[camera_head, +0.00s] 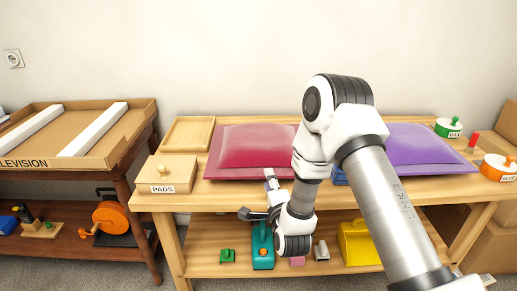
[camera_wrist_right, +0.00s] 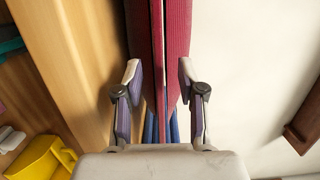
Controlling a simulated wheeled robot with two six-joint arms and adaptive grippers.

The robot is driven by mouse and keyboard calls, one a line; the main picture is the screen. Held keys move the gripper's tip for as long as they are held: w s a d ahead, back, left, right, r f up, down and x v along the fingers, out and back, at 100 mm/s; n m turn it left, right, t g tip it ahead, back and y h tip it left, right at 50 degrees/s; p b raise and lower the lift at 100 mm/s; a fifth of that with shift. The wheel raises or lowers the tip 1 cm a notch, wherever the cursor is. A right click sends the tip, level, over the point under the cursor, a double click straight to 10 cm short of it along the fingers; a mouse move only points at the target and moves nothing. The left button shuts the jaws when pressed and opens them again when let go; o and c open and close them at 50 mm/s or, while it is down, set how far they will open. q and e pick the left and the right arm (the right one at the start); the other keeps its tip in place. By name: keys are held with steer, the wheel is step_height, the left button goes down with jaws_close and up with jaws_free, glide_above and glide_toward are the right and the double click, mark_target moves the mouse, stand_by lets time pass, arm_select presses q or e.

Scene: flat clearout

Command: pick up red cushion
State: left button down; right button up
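The red cushion (camera_head: 252,144) lies flat on the upper shelf of the wooden table, left of the purple cushion (camera_head: 415,147). In the right wrist view its red edge and seam (camera_wrist_right: 158,35) run up the middle. My right gripper (camera_head: 260,196) is at the table's front edge, just in front of the cushion. Its fingers (camera_wrist_right: 160,86) are spread, one on each side of the cushion's edge in the wrist view. I see no clear grip on it. My arm hides the cushion's right end. My left gripper is not in view.
A box marked PADS (camera_head: 166,175) and a shallow wooden tray (camera_head: 188,133) stand left of the cushion. A blue thing (camera_head: 340,175) shows partly behind my arm. The lower shelf (camera_head: 205,240) holds a teal item (camera_head: 262,250) and a yellow container (camera_head: 357,245).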

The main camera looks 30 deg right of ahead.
steer(key=x, duration=0.3)
steer(key=shift+f, duration=0.1)
steer(key=shift+s, duration=0.1)
jaws_close()
